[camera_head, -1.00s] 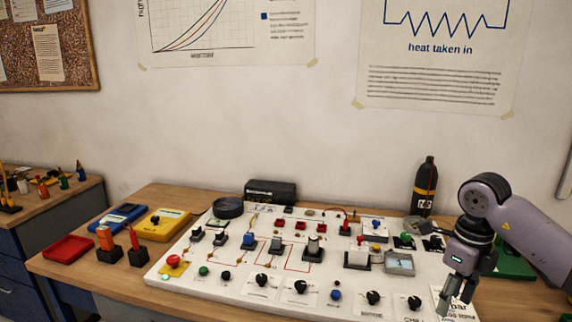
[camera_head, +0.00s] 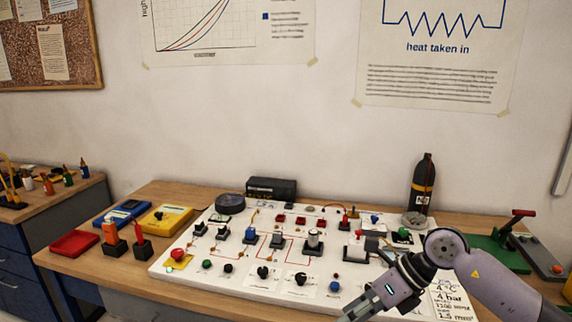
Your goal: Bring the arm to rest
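My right arm comes in from the lower right. Its gripper (camera_head: 362,308) is low in the picture, over the front right part of the white gauge panel (camera_head: 235,285), and covers the knobs there. The fingers point down and left towards the bottom edge, and their tips are partly cut off. I cannot make out a gap between them or anything held. My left gripper is not in view.
The panel carries several knobs, switches and a red button (camera_head: 178,255). A black bottle (camera_head: 422,186) stands behind its right end. A green base (camera_head: 492,256) and a red-handled lever (camera_head: 522,213) are at right. A red tray (camera_head: 73,244) and a yellow meter (camera_head: 165,220) lie at left.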

